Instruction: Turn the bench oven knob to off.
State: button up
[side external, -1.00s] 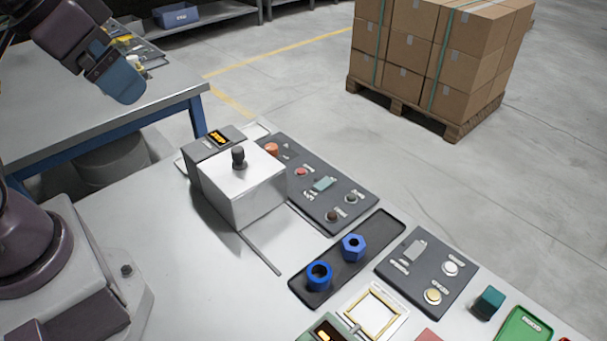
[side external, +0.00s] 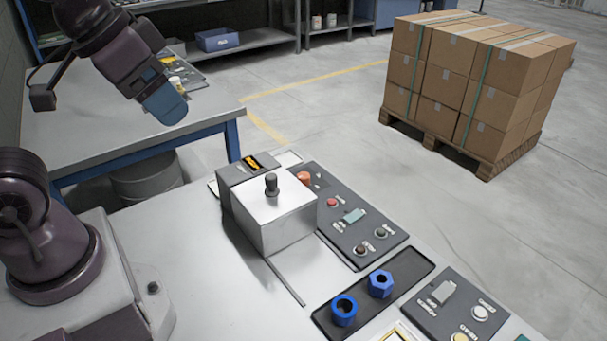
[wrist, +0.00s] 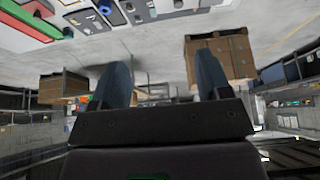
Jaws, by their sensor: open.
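A box with a bright metal cover (side external: 277,223) stands on the bench in the side view. A black knob-like grip (side external: 271,184) sticks up from its top. A dark unit with an orange display (side external: 252,164) adjoins its back; I cannot tell which part is the oven knob, or whether the cover hides it. My gripper (side external: 166,104) is up at the left, well above the bench and apart from the box. In the wrist view my gripper (wrist: 160,62) has its two blue fingers wide apart with nothing between them.
A dark control panel (side external: 352,252) with buttons lies right of the box. A black tray (side external: 408,277) holds two blue parts in front of it. Another panel (side external: 452,298) lies further right. A second table (side external: 130,130) stands behind, and a pallet of cartons (side external: 470,90) stands on the floor.

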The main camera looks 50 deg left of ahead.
jog(key=shift+w+a+f+g, duration=0.15)
jog(key=shift+w+f+g, duration=0.25)
jog(key=shift+w+f, duration=0.15)
jog(key=shift+w+a+f+g, duration=0.15)
jog(key=shift+w+f+g, duration=0.25)
jog(key=shift+f, duration=0.2)
jog(key=shift+c, duration=0.6)
jog(key=n+g, duration=0.3)
jog(key=n, duration=0.4)
send_over(303, 176)
notch_tip(303, 176, down, 18)
notch_tip(303, 176, down, 13)
jog(key=shift+r, duration=0.1)
jog(key=c, duration=0.9)
